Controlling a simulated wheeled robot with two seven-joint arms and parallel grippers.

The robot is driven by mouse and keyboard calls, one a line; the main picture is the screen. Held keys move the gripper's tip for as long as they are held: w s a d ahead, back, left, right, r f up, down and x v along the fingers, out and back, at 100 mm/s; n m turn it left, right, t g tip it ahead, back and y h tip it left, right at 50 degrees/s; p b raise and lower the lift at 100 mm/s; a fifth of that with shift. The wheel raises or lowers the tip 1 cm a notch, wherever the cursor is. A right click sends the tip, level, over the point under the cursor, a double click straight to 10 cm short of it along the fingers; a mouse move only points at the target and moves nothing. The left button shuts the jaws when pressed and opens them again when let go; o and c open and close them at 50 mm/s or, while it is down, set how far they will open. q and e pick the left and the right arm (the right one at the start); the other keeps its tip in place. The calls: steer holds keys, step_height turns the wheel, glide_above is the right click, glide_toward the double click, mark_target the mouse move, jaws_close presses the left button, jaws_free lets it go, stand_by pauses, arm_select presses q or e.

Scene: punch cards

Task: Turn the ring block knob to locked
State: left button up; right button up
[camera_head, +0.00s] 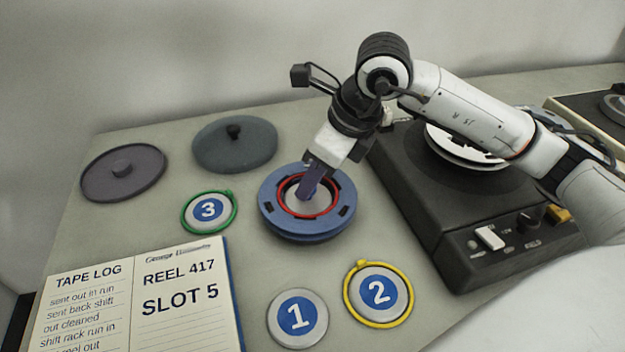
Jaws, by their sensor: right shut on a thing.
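A round blue block (345,211), like a reel with dark slots in its rim, lies on the table near the middle. A red ring (282,207) sits around its pale hub (297,203). My right gripper (308,192) reaches down from the upper right. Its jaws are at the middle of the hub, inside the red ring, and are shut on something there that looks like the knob. The fingers mostly hide that knob, and I cannot read which way it points or any locked mark. My left gripper is not in view.
A dark machine (430,215) with a white switch (489,238) and a black knob (529,216) stands at the right. Numbered discs 1 (297,318), 2 (378,293) and 3 (209,211) lie near the block. Two dark lids (235,150) and a tape log (130,300) are left.

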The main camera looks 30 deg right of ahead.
steer(key=shift+m, duration=0.5)
steer(key=o, duration=1)
steer(key=shift+o, duration=0.2)
steer(key=shift+r, duration=0.1)
steer(key=v, duration=1)
steer(key=shift+a, duration=0.15)
steer(key=shift+s+r, duration=0.1)
